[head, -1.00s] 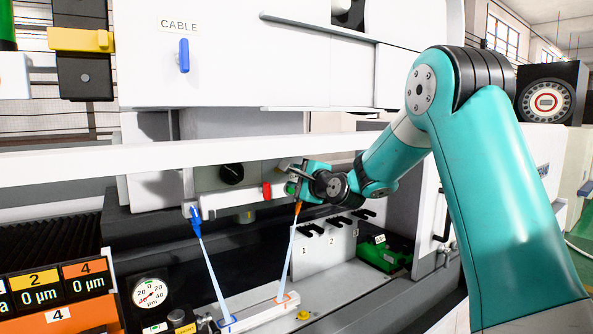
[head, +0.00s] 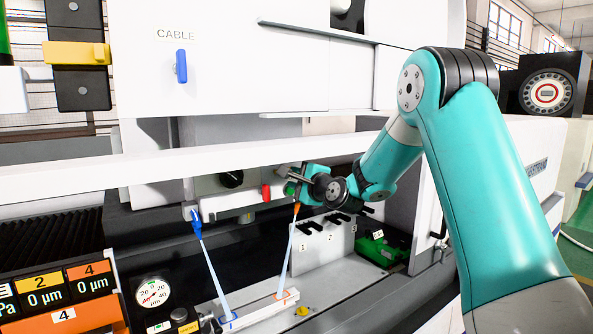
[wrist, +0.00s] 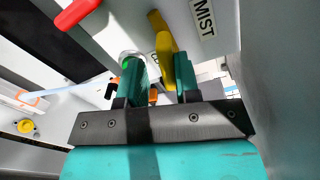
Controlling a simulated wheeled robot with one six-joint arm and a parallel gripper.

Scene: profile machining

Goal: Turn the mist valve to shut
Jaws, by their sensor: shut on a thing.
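The mist valve's yellow lever (wrist: 164,42) stands beside the MIST label (wrist: 204,16) in the wrist view, pointing up and slightly left in the picture. My gripper (wrist: 160,65) is shut on this lever, with its teal fingers on either side of it. In the head view my gripper (head: 298,182) is at the right end of the white horizontal bar, and the yellow lever is hidden by the gripper or too small to make out.
A red lever (head: 266,193) sits just left of my gripper and also shows in the wrist view (wrist: 76,13). Blue (head: 197,221) and orange (head: 296,208) nozzles hang below the bar. A grey wall (wrist: 280,80) stands close on the wrist view's right.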

